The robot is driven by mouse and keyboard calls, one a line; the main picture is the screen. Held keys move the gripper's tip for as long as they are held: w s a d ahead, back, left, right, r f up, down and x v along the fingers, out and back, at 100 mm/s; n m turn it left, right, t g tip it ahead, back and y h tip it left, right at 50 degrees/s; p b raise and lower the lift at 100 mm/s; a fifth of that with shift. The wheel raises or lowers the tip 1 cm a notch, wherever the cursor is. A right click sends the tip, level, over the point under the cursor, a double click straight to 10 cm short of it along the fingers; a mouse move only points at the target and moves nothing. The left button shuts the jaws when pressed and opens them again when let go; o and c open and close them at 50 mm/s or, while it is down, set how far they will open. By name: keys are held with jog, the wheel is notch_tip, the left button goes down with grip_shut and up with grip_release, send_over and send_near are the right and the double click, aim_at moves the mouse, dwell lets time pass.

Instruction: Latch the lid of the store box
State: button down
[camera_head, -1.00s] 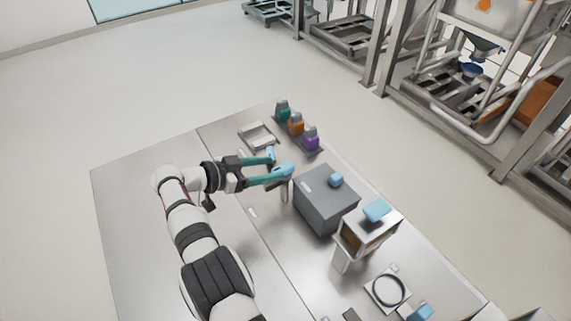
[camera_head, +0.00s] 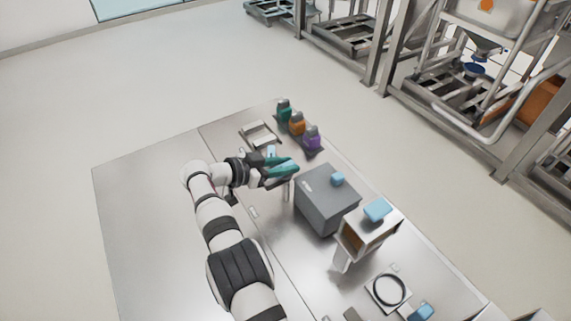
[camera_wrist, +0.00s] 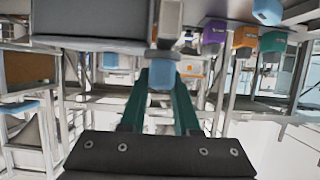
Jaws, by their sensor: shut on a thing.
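The grey store box (camera_head: 325,215) stands on the metal table with its flat lid (camera_head: 318,183) down. A light-blue knob (camera_head: 337,179) sits on the lid. A thin metal post (camera_head: 286,190) rises at the box's left side. In the wrist view, my gripper (camera_wrist: 160,90) is shut on a light-blue knob (camera_wrist: 160,77) at the end of a grey bar (camera_wrist: 170,22). The fingers hide this knob in the head view. The latch's catch is not clear.
A metal stand with an open-fronted housing (camera_head: 352,238) and blue top stands right of the box. Green, orange and purple containers (camera_head: 297,123) line the far edge near a pale tray (camera_head: 258,135). A black ring (camera_head: 389,290) lies at front right. The table's left is clear.

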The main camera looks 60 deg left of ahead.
jog(key=shift+d+n+y, duration=0.1)
jog(key=shift+n+y, duration=0.2)
jog(key=shift+y, duration=0.1)
jog(key=n+y, duration=0.2)
jog(key=n+g+y, duration=0.1)
jog(key=n+y, duration=0.1)
jog(key=y, duration=0.1)
jog(key=shift+n+g, duration=0.3)
jog(key=shift+n+g+y, duration=1.8)
jog(key=shift+n+y, duration=0.7)
jog(key=shift+n, duration=0.1)
jog(key=c, duration=0.6)
grip_release()
jog(key=shift+c, duration=0.2)
jog(key=v, duration=1.5)
jog(key=shift+d+r, duration=0.25)
jog(key=shift+r, duration=0.05)
